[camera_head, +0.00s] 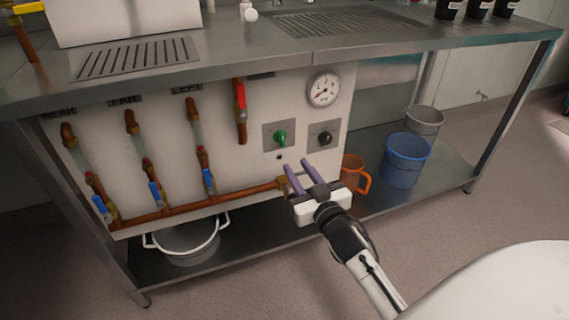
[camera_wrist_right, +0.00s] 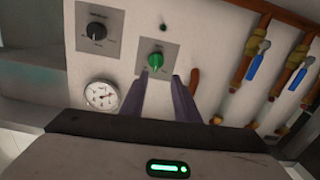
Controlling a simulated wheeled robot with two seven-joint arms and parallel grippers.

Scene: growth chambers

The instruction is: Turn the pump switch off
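Two rotary switches sit on grey plates on the white panel (camera_head: 233,156) under the counter. The left one has a green knob (camera_head: 280,137), also in the right wrist view (camera_wrist_right: 155,61); the right one has a black knob (camera_head: 325,138), also in the wrist view (camera_wrist_right: 97,31). Their labels are too small to read, so I cannot tell which is the pump switch. My right gripper (camera_head: 297,166) is open and empty, below and in front of the knobs. In the wrist view the green knob appears just beyond and between its fingertips. My left gripper is out of view.
A pressure gauge (camera_head: 323,89) is above the black knob. Copper pipes with blue-handled valves (camera_head: 155,193) and a red-handled valve (camera_head: 241,96) cover the panel's left. An orange jug (camera_head: 354,174), blue bucket (camera_head: 404,162) and white pot (camera_head: 187,240) stand on the lower shelf.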

